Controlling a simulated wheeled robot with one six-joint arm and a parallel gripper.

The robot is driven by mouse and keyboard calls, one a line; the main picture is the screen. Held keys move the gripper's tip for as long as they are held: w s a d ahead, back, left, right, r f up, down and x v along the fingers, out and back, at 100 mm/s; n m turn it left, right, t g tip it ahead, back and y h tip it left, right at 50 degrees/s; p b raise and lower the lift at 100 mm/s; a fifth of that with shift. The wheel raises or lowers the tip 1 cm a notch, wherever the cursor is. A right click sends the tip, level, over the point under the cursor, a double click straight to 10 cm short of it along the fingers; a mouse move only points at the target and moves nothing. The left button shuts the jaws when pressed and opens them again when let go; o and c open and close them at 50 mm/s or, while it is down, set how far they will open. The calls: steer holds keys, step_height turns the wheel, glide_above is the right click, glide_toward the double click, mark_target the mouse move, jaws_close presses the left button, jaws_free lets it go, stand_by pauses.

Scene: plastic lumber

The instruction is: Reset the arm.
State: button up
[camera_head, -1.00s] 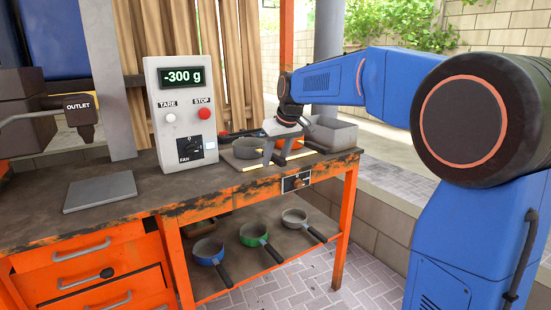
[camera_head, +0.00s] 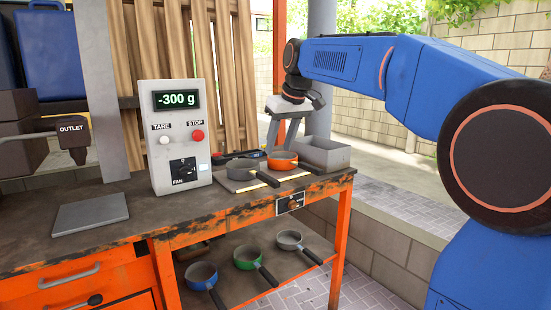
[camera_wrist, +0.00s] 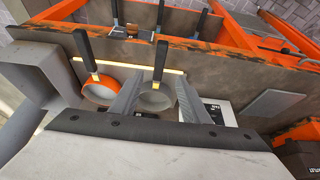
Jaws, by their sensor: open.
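My gripper (camera_head: 282,132) hangs from my blue arm above the right end of the workbench, pointing down. It is open and empty, over the orange pan (camera_head: 283,160). In the wrist view, its two grey fingers (camera_wrist: 155,98) stand apart, with the grey pan (camera_wrist: 157,98) seen between and beyond them. The orange pan (camera_wrist: 99,90) is left of the fingers there. The grey pan also shows in the head view (camera_head: 242,169), left of the orange one.
The control box (camera_head: 177,135) reads -300 g. A grey plate (camera_head: 90,214) lies on the bench at left, under the outlet (camera_head: 72,135). A grey bin (camera_head: 325,154) stands behind right. Blue (camera_head: 201,275), green (camera_head: 248,257) and grey-white (camera_head: 289,240) pans sit on the lower shelf.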

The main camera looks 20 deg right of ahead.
steer(key=s+d+f+m, duration=0.15)
steer(key=s+f, duration=0.35)
steer(key=s, duration=0.5)
steer(key=s+d+f+m, duration=0.1)
steer(key=s+d+f, duration=0.1)
steer(key=s+f, duration=0.65)
steer(key=s+d+f+m+h, duration=0.1)
steer(key=s+f, duration=1.4)
steer(key=s, duration=0.3)
steer(key=shift+d, duration=0.15)
